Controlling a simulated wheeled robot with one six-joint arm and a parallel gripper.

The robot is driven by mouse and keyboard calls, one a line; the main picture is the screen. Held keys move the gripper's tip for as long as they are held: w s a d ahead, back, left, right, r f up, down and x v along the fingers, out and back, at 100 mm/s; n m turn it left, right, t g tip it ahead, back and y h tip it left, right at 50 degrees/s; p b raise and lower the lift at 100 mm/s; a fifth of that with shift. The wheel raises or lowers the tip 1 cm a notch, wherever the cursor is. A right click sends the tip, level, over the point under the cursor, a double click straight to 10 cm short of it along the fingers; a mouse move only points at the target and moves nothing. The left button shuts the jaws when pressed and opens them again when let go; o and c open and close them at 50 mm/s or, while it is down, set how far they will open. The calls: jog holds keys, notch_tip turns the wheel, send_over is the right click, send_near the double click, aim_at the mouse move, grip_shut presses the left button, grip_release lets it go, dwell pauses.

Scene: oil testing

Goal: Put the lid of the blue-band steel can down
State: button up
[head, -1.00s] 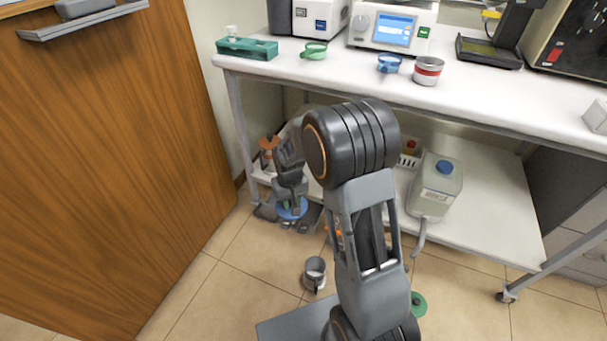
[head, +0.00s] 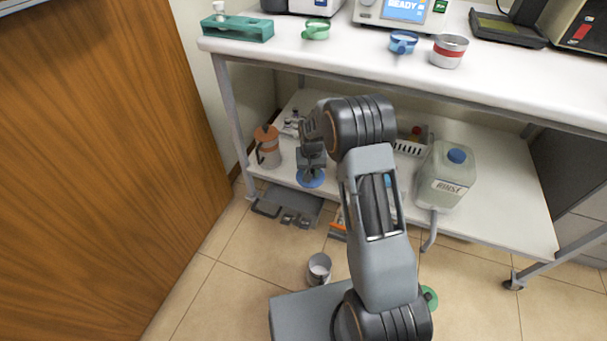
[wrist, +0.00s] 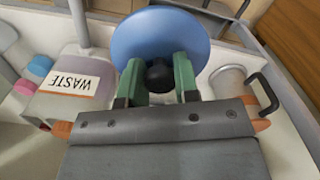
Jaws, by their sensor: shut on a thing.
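My gripper (wrist: 159,78) is shut on the black knob of a blue round lid (wrist: 160,33), with a green finger on each side of the knob. In the head view the blue lid (head: 311,179) hangs below my gripper (head: 312,165) at the front edge of the lower shelf. I cannot tell whether it touches the shelf. A grey metal can with a handle (head: 319,268) stands open on the floor; no blue band shows on it.
A waste container (wrist: 72,82) is beside the lid in the wrist view. A wooden door (head: 90,170) bounds the left.

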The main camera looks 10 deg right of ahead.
jog(key=w+f+b, duration=0.1)
jog(key=w+f, duration=0.2)
jog(key=w, duration=0.1)
jog(key=w+f+b, duration=0.2)
jog(key=w+f, duration=0.1)
jog(key=w, duration=0.1)
jog(key=w+f+b, duration=0.2)
jog(key=w+f, duration=0.1)
jog(key=w, duration=0.2)
jog(key=shift+f, duration=0.1)
jog(key=shift+w+a+f+b, duration=0.1)
jog(key=shift+w+f+b, duration=0.45)
jog(key=shift+w+b, duration=0.05)
jog(key=shift+w+f, duration=0.1)
jog(key=shift+w+f, duration=0.1)
jog(key=shift+f, duration=0.1)
jog(key=shift+f+b, duration=1.1)
jog(key=shift+f, duration=0.4)
